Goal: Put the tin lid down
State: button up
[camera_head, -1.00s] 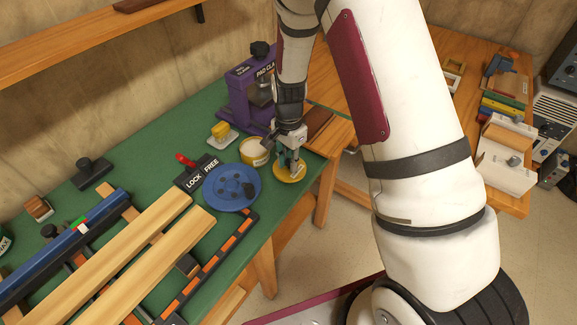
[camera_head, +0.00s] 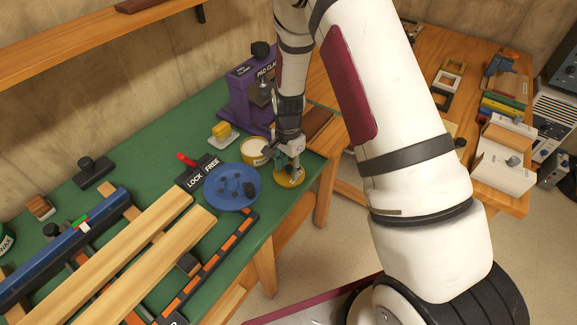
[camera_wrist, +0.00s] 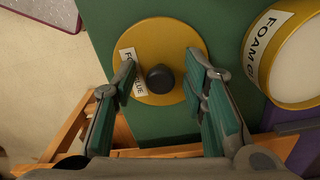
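The tin lid (camera_head: 289,181) is a round yellow disc with a black knob and a white label. It appears to lie flat on the green bench top near its right edge. In the wrist view the lid (camera_wrist: 160,30) is below my gripper (camera_wrist: 160,82), whose green-padded fingers stand apart on either side of the knob (camera_wrist: 160,78), with gaps to it. In the head view my gripper (camera_head: 294,160) is just over the lid and hides part of it. The yellow foam glue tin (camera_head: 254,147) stands beside the lid, its pale top showing; it also appears in the wrist view (camera_wrist: 262,85).
A blue round disc (camera_head: 225,188) lies left of the lid. A purple pad clamp machine (camera_head: 238,98) stands behind the tin. A yellow-topped block (camera_head: 222,132) and a lock/free plate (camera_head: 199,170) are near. Wooden boards (camera_head: 150,265) fill the front left.

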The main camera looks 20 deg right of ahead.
notch_tip(320, 180, up, 12)
notch_tip(320, 180, up, 9)
jog(key=n+t, duration=0.1)
jog(key=n, duration=0.1)
send_over(288, 167)
jog(key=s, duration=0.3)
jog(key=s+r+n+t, duration=0.2)
jog(key=s+r+n, duration=0.3)
jog(key=s+r, duration=0.3)
jog(key=s+r+n+t, duration=0.2)
jog(key=s+r+n, duration=0.4)
jog(key=s, duration=0.9)
notch_tip(288, 167, up, 2)
jog(key=shift+s+d, duration=0.25)
